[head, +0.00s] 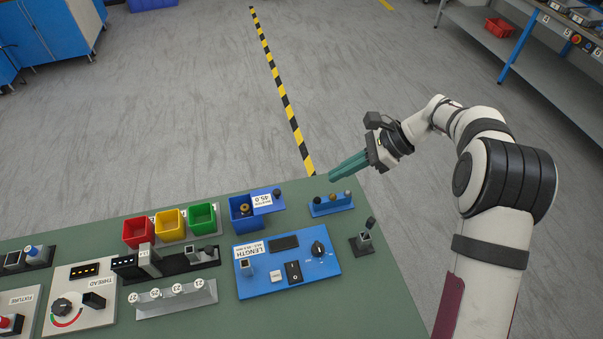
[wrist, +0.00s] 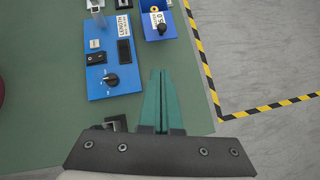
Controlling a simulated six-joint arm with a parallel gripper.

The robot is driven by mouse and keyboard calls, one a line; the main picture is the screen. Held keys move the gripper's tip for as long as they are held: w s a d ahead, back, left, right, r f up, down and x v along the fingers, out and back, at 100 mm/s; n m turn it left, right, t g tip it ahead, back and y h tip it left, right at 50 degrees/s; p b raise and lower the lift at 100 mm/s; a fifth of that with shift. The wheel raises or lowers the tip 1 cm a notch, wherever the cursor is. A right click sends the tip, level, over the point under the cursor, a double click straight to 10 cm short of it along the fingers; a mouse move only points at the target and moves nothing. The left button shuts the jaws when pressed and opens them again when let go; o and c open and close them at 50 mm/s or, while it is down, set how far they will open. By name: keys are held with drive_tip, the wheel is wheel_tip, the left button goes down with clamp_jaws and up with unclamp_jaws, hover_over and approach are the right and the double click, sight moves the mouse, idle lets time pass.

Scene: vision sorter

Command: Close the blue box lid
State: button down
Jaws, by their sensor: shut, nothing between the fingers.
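The blue box (head: 244,226) stands near the table's far edge. Its blue lid (head: 278,206) sits off to the right, leaving the left part uncovered, with a brass-coloured piece (head: 244,209) inside. The lid bears a white "45.0" label (head: 262,200) and a dark knob (head: 277,193). In the wrist view the lid (wrist: 149,32) is at the top, its knob (wrist: 162,30) towards me. My gripper (head: 332,176) has long teal fingers, shut and empty. It is in the air to the right of the box, apart from the lid; its fingertips (wrist: 162,72) point towards the box in the wrist view.
A blue LENGTH panel (head: 288,264) lies in front of the box. Green (head: 202,216), yellow (head: 170,223) and red bins (head: 138,232) stand left. A grey holder (head: 362,242) is right.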

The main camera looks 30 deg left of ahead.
sight(267, 204)
drive_tip(key=x, duration=0.3)
drive_tip(key=a+r+x, duration=0.1)
drive_tip(key=x, duration=0.3)
drive_tip(key=s+x, duration=0.1)
drive_tip(key=x, duration=0.2)
drive_tip(key=shift+a+r, duration=0.1)
drive_tip(key=shift+a, duration=0.25)
drive_tip(key=shift+s+a, duration=0.3)
drive_tip(key=shift+a, duration=0.1)
drive_tip(key=s+a, duration=0.4)
drive_tip(key=shift+s+a, duration=0.3)
